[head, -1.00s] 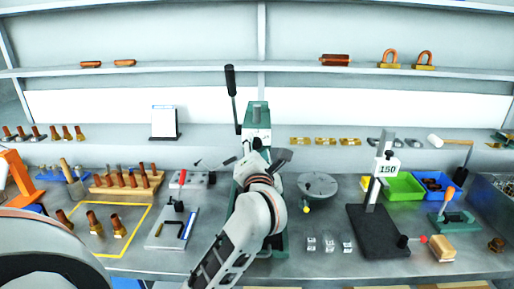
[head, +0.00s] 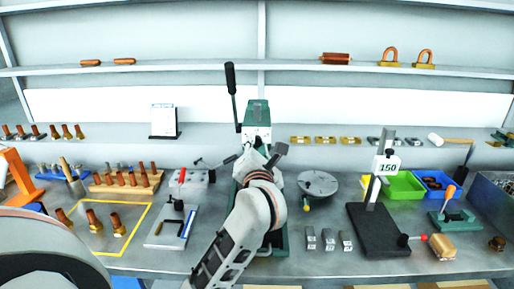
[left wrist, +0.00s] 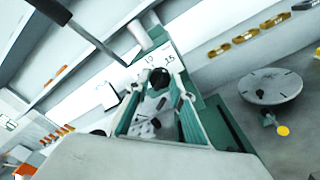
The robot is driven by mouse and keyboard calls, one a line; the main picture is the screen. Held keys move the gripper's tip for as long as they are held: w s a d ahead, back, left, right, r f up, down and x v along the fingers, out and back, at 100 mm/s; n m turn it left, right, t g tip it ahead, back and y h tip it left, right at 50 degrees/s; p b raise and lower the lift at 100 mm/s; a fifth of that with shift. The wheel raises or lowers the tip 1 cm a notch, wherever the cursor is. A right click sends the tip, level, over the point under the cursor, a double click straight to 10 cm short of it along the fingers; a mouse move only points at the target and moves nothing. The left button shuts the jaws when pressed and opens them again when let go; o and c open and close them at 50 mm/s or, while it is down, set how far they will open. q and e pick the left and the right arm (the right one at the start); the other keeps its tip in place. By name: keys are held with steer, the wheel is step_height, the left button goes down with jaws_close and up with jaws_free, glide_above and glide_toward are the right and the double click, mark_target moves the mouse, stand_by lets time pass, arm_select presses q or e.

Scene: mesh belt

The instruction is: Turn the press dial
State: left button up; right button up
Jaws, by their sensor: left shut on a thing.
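The green press (head: 257,115) stands at the middle of the bench, with a long black-handled lever (head: 231,78) rising at its left. In the left wrist view a white scale plate with 10 and 15 (left wrist: 160,58) shows on the press. Below it is the round black dial (left wrist: 160,79), partly covered by my gripper. My left gripper (head: 260,156) is at the front of the press, shut on the dial; it also shows in the left wrist view (left wrist: 158,100). The fingertip contact is mostly hidden. My right gripper is not in view.
A round grey plate (head: 318,184) stands right of the press. Several small metal blocks (head: 330,240) lie at the front. A black stand marked 150 (head: 377,230) is farther right. A clamp plate (head: 171,228) lies to the left.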

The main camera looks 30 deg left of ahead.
arm_select(q)
steer(key=shift+n, duration=0.4)
steer(key=shift+n+b, duration=0.5)
steer(key=shift+n, duration=0.4)
steer(key=n+b, duration=0.1)
steer(key=n, duration=0.1)
steer(key=shift+f+n+h, duration=0.1)
steer(key=shift+n+h, duration=0.2)
steer(key=n+b, duration=0.3)
steer(key=n, duration=0.1)
steer(key=n+b, duration=0.3)
steer(key=shift+a+f+n+h, duration=0.1)
steer(key=shift+n+h, duration=0.2)
steer(key=shift+n, duration=0.1)
steer(key=n+b, duration=0.4)
steer(key=n, duration=0.1)
steer(key=n+b, duration=0.2)
steer(key=n, duration=0.1)
steer(key=shift+h, duration=0.3)
steer(key=shift+s+n, duration=0.1)
steer(key=shift+n, duration=0.2)
steer(key=shift+a+r+b, duration=0.1)
steer(key=shift+r+b, duration=0.1)
steer(key=shift+b, duration=0.1)
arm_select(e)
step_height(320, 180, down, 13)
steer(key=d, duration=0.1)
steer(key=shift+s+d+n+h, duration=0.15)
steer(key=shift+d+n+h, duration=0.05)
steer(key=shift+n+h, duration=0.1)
